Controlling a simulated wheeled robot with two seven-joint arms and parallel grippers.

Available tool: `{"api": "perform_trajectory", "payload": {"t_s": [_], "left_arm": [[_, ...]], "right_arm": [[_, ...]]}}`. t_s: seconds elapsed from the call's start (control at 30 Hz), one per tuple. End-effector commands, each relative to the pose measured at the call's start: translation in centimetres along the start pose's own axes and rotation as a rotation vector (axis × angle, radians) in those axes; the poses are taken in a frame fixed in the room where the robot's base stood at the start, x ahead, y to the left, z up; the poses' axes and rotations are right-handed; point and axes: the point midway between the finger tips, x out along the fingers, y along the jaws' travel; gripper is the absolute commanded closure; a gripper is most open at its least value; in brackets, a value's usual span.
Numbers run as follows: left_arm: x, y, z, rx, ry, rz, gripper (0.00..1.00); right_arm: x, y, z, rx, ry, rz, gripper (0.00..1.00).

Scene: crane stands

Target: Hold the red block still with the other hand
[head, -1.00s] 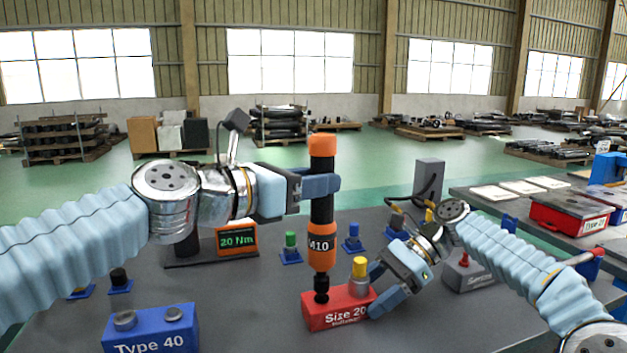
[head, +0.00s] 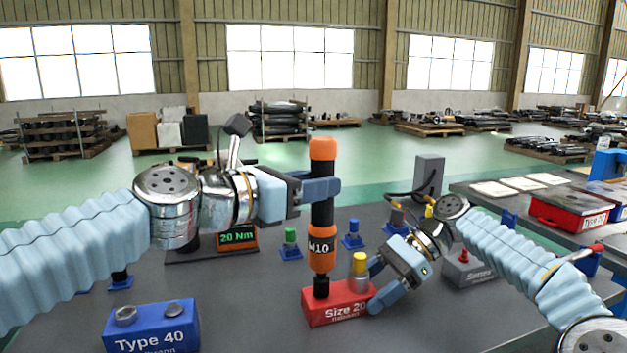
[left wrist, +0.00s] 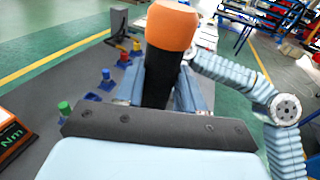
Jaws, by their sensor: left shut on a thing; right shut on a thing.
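The red block (head: 338,313), marked "Size 20", stands on the grey table in the head view. My right gripper (head: 372,285) is shut on its right end, with a finger visible at the front right corner. A black and orange screwdriver (head: 322,215) marked "M10" stands upright over the block's left part, its black socket at the block's top. My left gripper (head: 318,190) is shut around the tool's black upper body. In the left wrist view the tool's orange cap (left wrist: 172,25) shows between the fingers. A yellow-topped bolt (head: 359,264) stands on the block's right part.
A blue "Type 40" block (head: 152,328) stands at the front left. A "20 Nm" display (head: 238,237) stands behind it. Green (head: 290,242) and blue (head: 352,235) sockets stand at the back. A grey block (head: 468,270) sits to the right.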

Motion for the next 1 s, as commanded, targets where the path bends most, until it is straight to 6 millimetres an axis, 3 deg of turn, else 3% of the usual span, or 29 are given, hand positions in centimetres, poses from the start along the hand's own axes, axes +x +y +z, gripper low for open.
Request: {"api": "perform_trajectory", "payload": {"t_s": [1.0], "left_arm": [[-0.03, 0.06, -0.48, -0.001, -0.004, 0.002, 1.0]], "right_arm": [[-0.02, 0.0, 0.04, 0.0, 0.0, 0.0, 0.73]]}}
